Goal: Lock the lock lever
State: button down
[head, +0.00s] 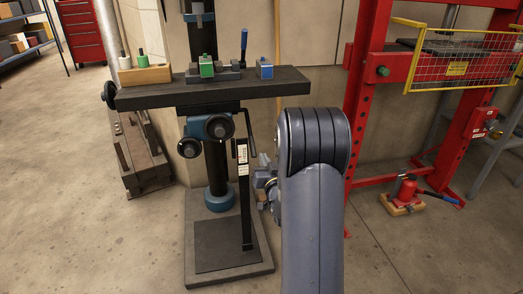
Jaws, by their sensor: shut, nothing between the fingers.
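A drill-press-like machine stands left of centre in the head view, with a dark table (215,92) and a blue collar with round black knobs below it. My grey arm fills the centre foreground. My gripper (265,183) shows only in part at the arm's left edge, just right of the lever and apparently apart from it. Its fingers are shut and empty; their tips are mostly hidden.
The machine's base plate (229,262) lies below. A red press frame (380,80) and a red jack (405,193) stand at right.

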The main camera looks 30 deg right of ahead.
jog(key=shift+s+a+f, duration=0.15)
jog(key=shift+s+f, duration=0.1)
jog(key=shift+s, duration=0.45)
jog(key=shift+s+a+f, duration=0.15)
jog(key=shift+s+f, duration=0.15)
jog(key=shift+s, duration=0.35)
jog(key=shift+s+a+f, duration=0.15)
jog(key=shift+s+f, duration=0.1)
jog(key=shift+s, duration=0.45)
